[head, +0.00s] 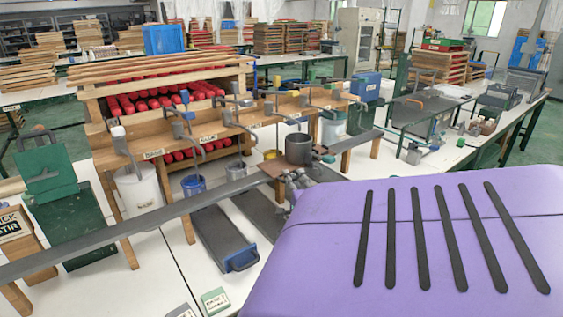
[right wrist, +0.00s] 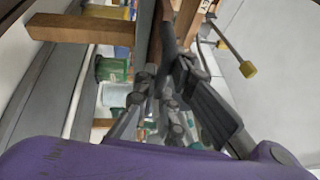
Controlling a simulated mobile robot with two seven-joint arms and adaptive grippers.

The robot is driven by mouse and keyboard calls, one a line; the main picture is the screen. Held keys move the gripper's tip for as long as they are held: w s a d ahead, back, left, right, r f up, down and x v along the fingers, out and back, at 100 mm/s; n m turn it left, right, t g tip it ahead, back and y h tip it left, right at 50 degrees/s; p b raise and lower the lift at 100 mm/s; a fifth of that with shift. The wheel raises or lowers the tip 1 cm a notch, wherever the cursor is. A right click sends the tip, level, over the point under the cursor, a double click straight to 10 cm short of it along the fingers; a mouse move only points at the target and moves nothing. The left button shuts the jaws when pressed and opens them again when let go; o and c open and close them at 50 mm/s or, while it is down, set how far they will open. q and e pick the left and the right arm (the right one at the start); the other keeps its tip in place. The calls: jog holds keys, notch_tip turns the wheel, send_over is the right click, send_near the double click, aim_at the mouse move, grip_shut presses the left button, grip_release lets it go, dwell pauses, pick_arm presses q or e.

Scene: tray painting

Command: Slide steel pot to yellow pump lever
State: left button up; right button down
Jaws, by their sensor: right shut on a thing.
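The steel pot (head: 298,149) is a dark grey cylinder on a small brown board (head: 270,167) on the long grey rail in front of the wooden rack. My right gripper (head: 293,180) is at the near side of the pot and board. It is shut, with dark fingers around something below the pot; the exact part held is hidden. In the right wrist view its fingers (right wrist: 168,90) close around a dark bar. A yellow knob (head: 277,82) tops a lever on the rack, left of the pot and higher. A yellow knob on a rod also shows in the wrist view (right wrist: 248,69). My left gripper is out of view.
The grey rail (head: 150,215) runs past the rack. Other levers hang along the rack. My purple arm fills the right.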

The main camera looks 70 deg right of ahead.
jog(key=shift+s+d, duration=0.1)
jog(key=shift+d, duration=0.1)
jog(key=c, duration=1.8)
grip_release()
jog(key=shift+c, duration=0.2)
jog(key=v, duration=1.2)
jog(key=shift+f, duration=0.1)
